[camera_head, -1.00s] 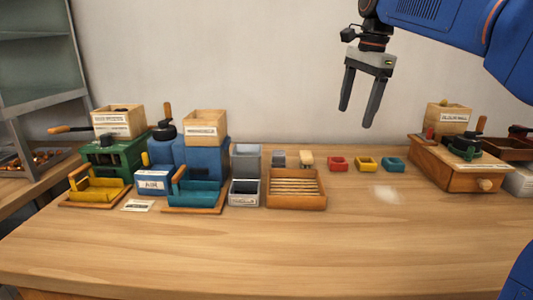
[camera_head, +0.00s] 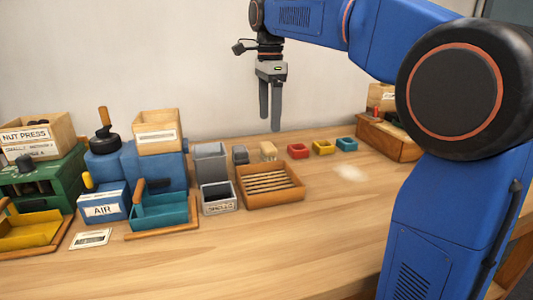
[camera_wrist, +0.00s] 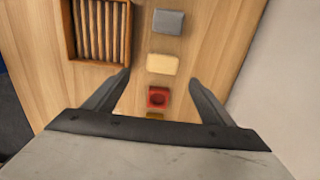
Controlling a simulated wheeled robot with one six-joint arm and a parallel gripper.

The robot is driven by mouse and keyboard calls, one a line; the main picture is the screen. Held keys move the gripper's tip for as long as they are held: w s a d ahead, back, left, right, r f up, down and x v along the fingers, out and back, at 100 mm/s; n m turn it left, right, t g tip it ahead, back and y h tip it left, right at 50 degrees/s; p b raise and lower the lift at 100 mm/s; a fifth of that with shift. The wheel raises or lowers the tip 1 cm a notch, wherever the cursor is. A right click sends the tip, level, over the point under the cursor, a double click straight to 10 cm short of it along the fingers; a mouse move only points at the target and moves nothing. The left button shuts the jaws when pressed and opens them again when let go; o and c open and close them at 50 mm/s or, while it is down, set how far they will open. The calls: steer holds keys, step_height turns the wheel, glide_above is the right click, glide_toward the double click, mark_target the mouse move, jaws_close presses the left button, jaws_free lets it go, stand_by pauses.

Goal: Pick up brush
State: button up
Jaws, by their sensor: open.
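A small tan block-like thing (camera_head: 268,150), likely the brush, lies on the table between a grey block (camera_head: 240,154) and a red cup (camera_head: 298,151). Its bristles cannot be made out. It also shows in the wrist view (camera_wrist: 163,64), just past the line of my fingertips. My gripper (camera_head: 270,122) is open and empty, pointing down above the table near the tan thing and not touching it. In the wrist view its fingers (camera_wrist: 160,79) spread either side of the row, with the red cup (camera_wrist: 157,97) between them.
A slatted wooden tray (camera_head: 242,185) stands in front of the grey block. Yellow (camera_head: 323,147) and teal (camera_head: 347,144) cups continue the row to the right. Bins and presses fill the left; a wooden box (camera_head: 390,143) stands at the right. The front table is clear.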

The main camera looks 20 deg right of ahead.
mark_target(268, 145)
step_height(268, 145, down, 5)
steer(key=shift+f, duration=0.15)
steer(key=shift+w+a+f, duration=0.1)
steer(key=shift+w+f, duration=0.05)
steer(key=shift+f, duration=1.2)
steer(key=shift+w+a+f, duration=0.1)
steer(key=shift+f, duration=1.2)
steer(key=c, duration=1.2)
